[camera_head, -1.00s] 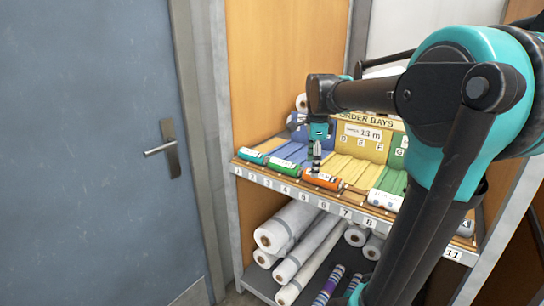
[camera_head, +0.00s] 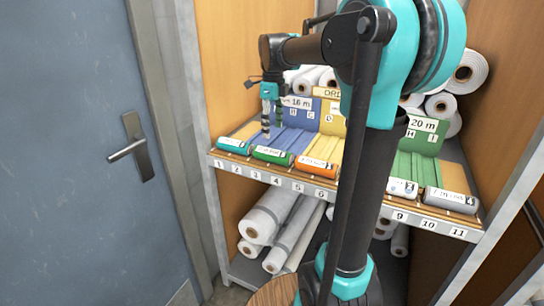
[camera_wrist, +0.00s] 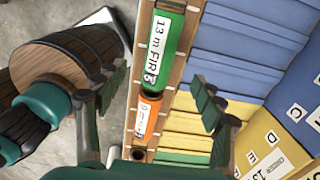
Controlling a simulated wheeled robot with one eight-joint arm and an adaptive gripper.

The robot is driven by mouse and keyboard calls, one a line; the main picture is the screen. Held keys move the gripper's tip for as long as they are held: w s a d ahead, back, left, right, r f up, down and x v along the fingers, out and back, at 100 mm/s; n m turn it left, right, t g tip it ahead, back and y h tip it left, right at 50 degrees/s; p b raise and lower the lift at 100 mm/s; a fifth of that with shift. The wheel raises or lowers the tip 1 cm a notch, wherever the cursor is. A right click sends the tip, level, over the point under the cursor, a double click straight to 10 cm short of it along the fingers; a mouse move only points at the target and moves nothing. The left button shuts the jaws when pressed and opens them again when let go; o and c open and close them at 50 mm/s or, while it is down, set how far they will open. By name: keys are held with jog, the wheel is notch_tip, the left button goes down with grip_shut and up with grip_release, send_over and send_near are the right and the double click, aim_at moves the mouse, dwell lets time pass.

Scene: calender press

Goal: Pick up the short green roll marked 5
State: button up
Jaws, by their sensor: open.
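The short green roll (camera_head: 272,155) lies on the front ledge of the shelf, above the numbers 3 and 4, between a teal roll and an orange roll. My gripper (camera_head: 272,128) is open and empty, above and slightly behind the green roll. In the wrist view the open fingers (camera_wrist: 160,92) stand on either side of the row, level with the gap between the green and orange rolls.
The orange roll (camera_wrist: 147,117) is close to the green one. A teal roll (camera_head: 233,146) lies left; white (camera_head: 402,187) and grey (camera_head: 450,200) rolls lie right. Blue and yellow sloped bays rise behind. Long white rolls (camera_head: 268,215) fill the lower shelf. A blue door (camera_head: 75,150) stands left.

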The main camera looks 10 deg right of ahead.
aim_at(273, 152)
notch_tip(273, 152, down, 10)
jog(key=shift+w+f, duration=0.1)
jog(key=shift+f, duration=0.1)
jog(key=c, duration=1.3)
